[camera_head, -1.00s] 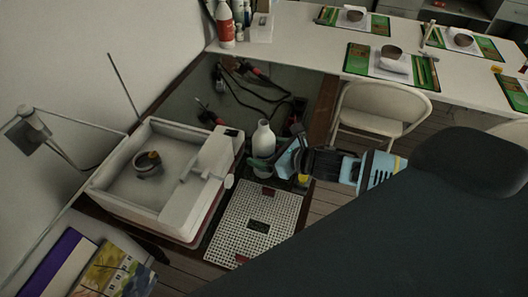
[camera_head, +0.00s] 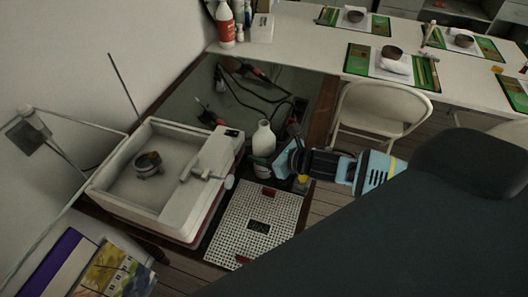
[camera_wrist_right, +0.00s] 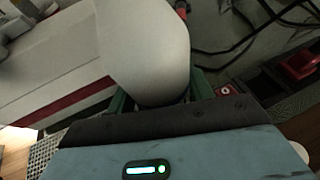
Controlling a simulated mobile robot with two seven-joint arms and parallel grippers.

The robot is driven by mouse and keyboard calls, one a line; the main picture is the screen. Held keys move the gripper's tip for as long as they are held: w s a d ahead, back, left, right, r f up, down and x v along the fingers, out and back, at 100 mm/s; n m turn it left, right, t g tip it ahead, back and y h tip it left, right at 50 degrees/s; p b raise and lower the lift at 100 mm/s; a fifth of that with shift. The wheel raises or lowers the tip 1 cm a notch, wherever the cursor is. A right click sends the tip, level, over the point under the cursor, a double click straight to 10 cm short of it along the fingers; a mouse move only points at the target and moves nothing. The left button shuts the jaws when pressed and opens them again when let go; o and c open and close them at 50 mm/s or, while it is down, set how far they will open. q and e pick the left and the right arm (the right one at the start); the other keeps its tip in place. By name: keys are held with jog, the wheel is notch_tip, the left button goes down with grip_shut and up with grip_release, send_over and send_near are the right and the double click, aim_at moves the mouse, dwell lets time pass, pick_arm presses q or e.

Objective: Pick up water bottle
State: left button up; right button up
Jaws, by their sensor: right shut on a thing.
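The water bottle (camera_head: 263,141) is white with a narrow neck and stands upright on the dark work table, just right of the white sink-like unit. My right gripper (camera_head: 276,160) reaches it from the right at its lower body. In the right wrist view the pale bottle (camera_wrist_right: 145,45) fills the space between the green fingers (camera_wrist_right: 160,105), and the gripper is shut on it. The bottle's base is hidden by the gripper there. My left gripper is not in view.
The white basin unit (camera_head: 135,205) stands close left of the bottle. A white perforated board (camera_head: 262,215) lies in front. Cables and red-handled tools (camera_head: 245,70) lie behind. A white folding chair (camera_head: 380,108) stands to the right, and a red-and-white bottle (camera_head: 225,25) stands at the back.

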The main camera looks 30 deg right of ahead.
aim_at(272, 145)
jog(key=shift+r, duration=0.15)
jog(key=shift+r, duration=1.65)
jog(key=s+a+r, duration=0.1)
jog(key=s+a, duration=0.2)
jog(key=s, duration=1.2)
jog(key=shift+s+r, duration=0.15)
jog(key=shift+s, duration=0.1)
jog(key=shift+s, duration=0.1)
